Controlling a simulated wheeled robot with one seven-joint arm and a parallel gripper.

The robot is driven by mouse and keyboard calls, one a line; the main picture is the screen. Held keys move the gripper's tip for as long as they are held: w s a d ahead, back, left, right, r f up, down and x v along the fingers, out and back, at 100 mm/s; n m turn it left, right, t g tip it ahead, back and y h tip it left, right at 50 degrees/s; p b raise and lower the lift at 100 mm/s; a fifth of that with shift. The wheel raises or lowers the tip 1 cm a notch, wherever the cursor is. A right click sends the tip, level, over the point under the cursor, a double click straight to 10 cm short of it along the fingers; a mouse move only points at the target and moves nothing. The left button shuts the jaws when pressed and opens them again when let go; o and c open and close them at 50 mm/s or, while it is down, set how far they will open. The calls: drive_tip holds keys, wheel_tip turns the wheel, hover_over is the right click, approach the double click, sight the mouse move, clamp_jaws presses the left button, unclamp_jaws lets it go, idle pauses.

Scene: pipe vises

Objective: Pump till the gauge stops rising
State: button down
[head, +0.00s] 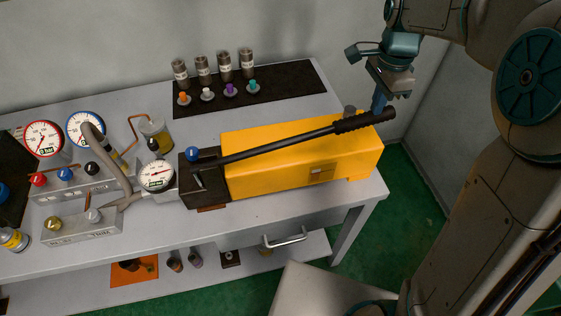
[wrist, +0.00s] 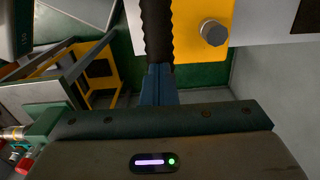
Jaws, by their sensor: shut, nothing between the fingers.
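The yellow hand pump (head: 300,160) lies on the bench with its long black lever (head: 280,146) slanting up to the right above it. The lever ends in a ribbed black grip (head: 365,121), which also shows in the wrist view (wrist: 158,32). A round white gauge (head: 157,176) is at the pump's left end; its needle is too small to read surely. My gripper (head: 379,106) is above the bench's right end, behind the grip. Its blue fingers (wrist: 158,82) are shut and empty, with their tips at the grip; I cannot tell whether they touch it.
A red-rimmed gauge (head: 43,139) and a blue-rimmed gauge (head: 86,129) stand at the left. Several jars (head: 203,70) and coloured knobs (head: 230,89) sit on a black mat (head: 290,83) at the back. A round grey cap (wrist: 213,32) is on the pump beside the grip.

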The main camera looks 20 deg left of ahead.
sight(376, 119)
drive_tip(key=shift+w+d+f+b, duration=0.15)
drive_tip(key=shift+f+b, duration=0.25)
drive_tip(key=shift+f, duration=0.35)
drive_tip(key=shift+s+d+f+b, duration=0.15)
drive_tip(key=shift+f+b, duration=0.2)
drive_tip(key=shift+f, duration=0.35)
drive_tip(key=shift+w, duration=0.1)
drive_tip(key=shift+w+d+f+b, duration=0.1)
drive_tip(key=shift+w+f+b, duration=0.05)
drive_tip(key=shift+f+b, duration=1)
wheel_tip(376, 119, down, 2)
drive_tip(key=shift+f+b, duration=0.15)
drive_tip(key=shift+b, duration=0.3)
drive_tip(key=shift+d, duration=0.1)
drive_tip(key=shift+f, duration=0.1)
